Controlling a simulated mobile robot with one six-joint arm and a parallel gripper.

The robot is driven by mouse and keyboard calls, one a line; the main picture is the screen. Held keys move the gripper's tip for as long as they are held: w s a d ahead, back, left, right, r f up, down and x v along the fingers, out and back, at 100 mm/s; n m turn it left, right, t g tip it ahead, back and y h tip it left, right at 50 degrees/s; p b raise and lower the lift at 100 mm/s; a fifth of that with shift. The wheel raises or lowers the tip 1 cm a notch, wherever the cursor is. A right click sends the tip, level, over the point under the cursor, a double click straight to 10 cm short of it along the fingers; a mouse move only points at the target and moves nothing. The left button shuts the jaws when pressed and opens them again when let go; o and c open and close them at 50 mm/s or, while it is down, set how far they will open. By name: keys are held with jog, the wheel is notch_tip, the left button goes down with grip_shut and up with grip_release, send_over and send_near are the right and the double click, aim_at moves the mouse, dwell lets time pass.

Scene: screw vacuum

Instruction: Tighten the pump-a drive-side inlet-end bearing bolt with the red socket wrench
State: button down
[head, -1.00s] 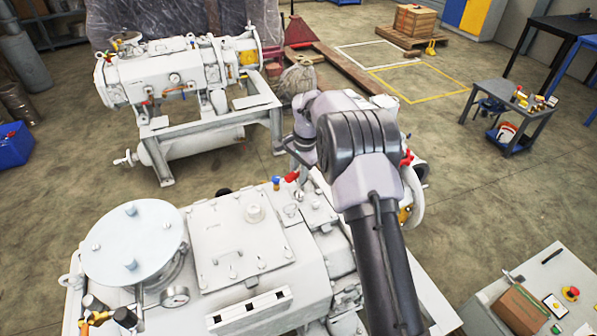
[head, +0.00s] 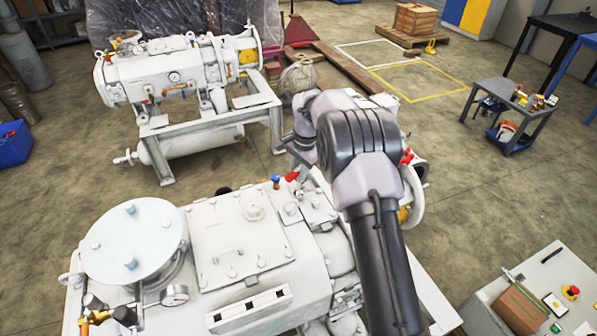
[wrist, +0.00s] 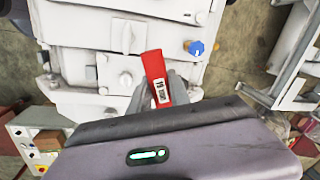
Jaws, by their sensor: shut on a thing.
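The red socket wrench (wrist: 152,66) with a white size label is in my gripper (wrist: 168,88) in the wrist view. My gripper is shut on it, above the white pump (wrist: 100,35). In the head view a small red end of the wrench (head: 291,177) shows beside my arm, near a blue knob (head: 276,181) on the near pump (head: 240,235). The wrench's socket end and any contact with a bolt cannot be made out. Several white bolts and caps show on the pump's top, but I cannot tell which is the inlet-end bearing bolt.
A second white pump (head: 180,85) stands on a frame at the back left. A control desk (head: 540,300) is at the lower right, and a grey cart (head: 510,95) with small items is at the right. Open floor lies between them.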

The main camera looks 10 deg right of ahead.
jog(key=shift+f+b, duration=0.35)
jog(key=shift+f, duration=0.2)
jog(key=shift+m, duration=0.4)
jog(key=m+b, duration=0.3)
jog(key=m, duration=0.2)
jog(key=shift+s+f+h, duration=0.1)
jog(key=shift+f+h, duration=0.05)
jog(key=shift+h, duration=0.25)
jog(key=m+b, duration=0.2)
jog(key=m, duration=0.2)
jog(key=shift+m+h+b, duration=0.3)
jog(key=shift+m+h, duration=0.1)
jog(key=shift+n, duration=0.5)
